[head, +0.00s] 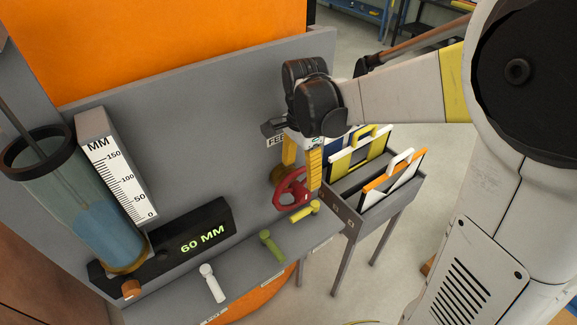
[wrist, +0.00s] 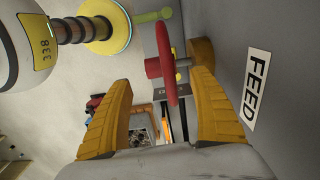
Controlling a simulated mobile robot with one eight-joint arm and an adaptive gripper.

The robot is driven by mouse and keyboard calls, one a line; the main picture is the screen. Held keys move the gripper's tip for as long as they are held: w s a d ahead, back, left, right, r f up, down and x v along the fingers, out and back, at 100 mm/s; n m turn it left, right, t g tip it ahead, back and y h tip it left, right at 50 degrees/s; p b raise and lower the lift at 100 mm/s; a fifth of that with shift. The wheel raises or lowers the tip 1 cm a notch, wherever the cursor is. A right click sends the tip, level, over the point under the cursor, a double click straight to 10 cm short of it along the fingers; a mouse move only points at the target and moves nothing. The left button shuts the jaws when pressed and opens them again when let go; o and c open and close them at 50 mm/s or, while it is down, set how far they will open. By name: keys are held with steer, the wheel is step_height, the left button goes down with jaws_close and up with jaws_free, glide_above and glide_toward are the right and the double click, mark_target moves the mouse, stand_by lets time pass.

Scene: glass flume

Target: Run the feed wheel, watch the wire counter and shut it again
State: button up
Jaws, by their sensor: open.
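The red feed wheel (head: 292,190) is on the grey panel, low and right of centre in the head view. In the wrist view the wheel (wrist: 170,55) shows nearly edge-on, beside a FEED label (wrist: 256,86). My gripper (head: 301,173) has its yellow fingers apart at the wheel. In the wrist view the near part of the rim lies between the gripper's fingers (wrist: 163,82), with gaps at both sides. No wire counter is marked as such. A black display (head: 202,238) reads 60 MM in green.
A glass cylinder (head: 85,205) with blue liquid stands at left by an MM scale (head: 117,175). White (head: 212,283), green (head: 272,246) and yellow (head: 306,211) levers line the ledge below the wheel. A grey rack (head: 350,218) with coloured boards stands close at right.

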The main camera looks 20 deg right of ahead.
mark_target(300, 187)
step_height(300, 187, down, 8)
steer(key=shift+w+f+b, duration=0.1)
steer(key=shift+b, duration=0.45)
steer(key=c, duration=1.4)
